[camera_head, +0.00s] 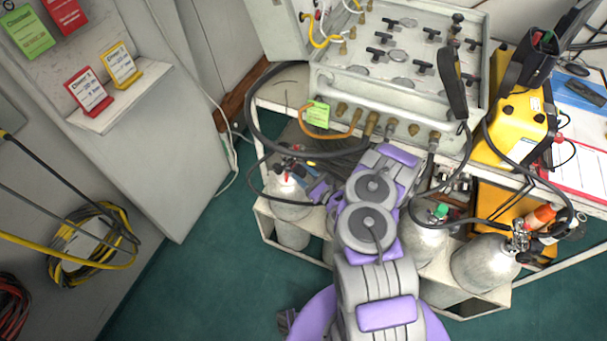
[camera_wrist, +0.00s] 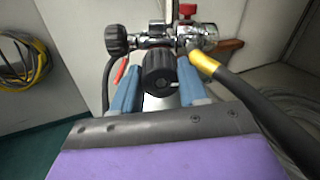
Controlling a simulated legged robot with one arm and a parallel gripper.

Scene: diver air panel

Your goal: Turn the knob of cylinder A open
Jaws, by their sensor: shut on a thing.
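My gripper (camera_wrist: 157,80) has its two blue fingers on either side of a black ribbed knob (camera_wrist: 159,66), shut on it. The knob faces the wrist camera, below a metal valve body (camera_wrist: 155,42). A second black knob (camera_wrist: 117,41) sticks out at the valve's left, clear of the fingers. In the head view my gripper (camera_head: 318,190) is at the valve of the leftmost silver cylinder (camera_head: 288,197). No letter is readable on this cylinder. The knob is not distinct in the head view.
A black hose with a yellow band (camera_wrist: 203,62) runs close by the right finger. More cylinders (camera_head: 484,262) stand at right in the rack. The air panel (camera_head: 400,85) is above on the bench. Green floor (camera_head: 215,265) is clear at left.

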